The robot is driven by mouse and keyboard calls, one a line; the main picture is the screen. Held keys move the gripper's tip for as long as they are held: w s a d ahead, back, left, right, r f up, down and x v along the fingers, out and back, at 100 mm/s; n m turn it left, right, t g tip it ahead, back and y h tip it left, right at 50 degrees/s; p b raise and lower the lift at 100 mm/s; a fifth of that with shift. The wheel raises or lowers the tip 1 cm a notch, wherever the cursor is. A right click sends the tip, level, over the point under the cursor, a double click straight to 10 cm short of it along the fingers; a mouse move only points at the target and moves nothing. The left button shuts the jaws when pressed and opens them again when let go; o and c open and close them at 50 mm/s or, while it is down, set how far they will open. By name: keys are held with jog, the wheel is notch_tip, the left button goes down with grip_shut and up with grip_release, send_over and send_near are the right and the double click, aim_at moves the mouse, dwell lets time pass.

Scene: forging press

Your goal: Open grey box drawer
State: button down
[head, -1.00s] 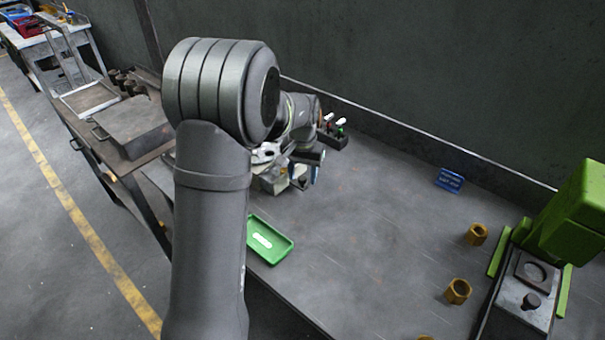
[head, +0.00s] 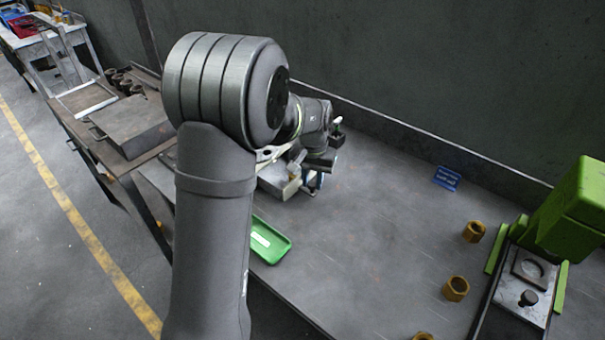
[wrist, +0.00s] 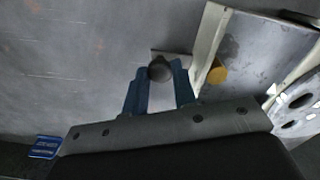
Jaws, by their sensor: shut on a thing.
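The grey box (head: 275,178) stands on the bench, just right of my arm in the head view and partly hidden by it. In the wrist view, my gripper (wrist: 159,70) has its blue fingers on either side of a dark round knob (wrist: 160,67) and is shut on it. The knob sits in front of a pale upright edge, which looks like the drawer front (wrist: 209,38). Behind that edge is a grey recess with a yellow round piece (wrist: 217,74) in it, so the drawer appears partly open. In the head view the fingers are small and partly hidden.
A green tray (head: 285,250) lies near the bench's front edge. A blue sign (head: 447,178), brass nuts (head: 474,231) and the green press (head: 570,225) are to the right. The bench middle is clear. A side table with a metal case (head: 130,125) stands left.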

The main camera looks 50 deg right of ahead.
jog(key=shift+s, duration=0.1)
jog(key=c, duration=1.2)
grip_release()
jog(key=shift+o, duration=0.2)
notch_tip(320, 180, up, 17)
jog(key=shift+r, duration=0.2)
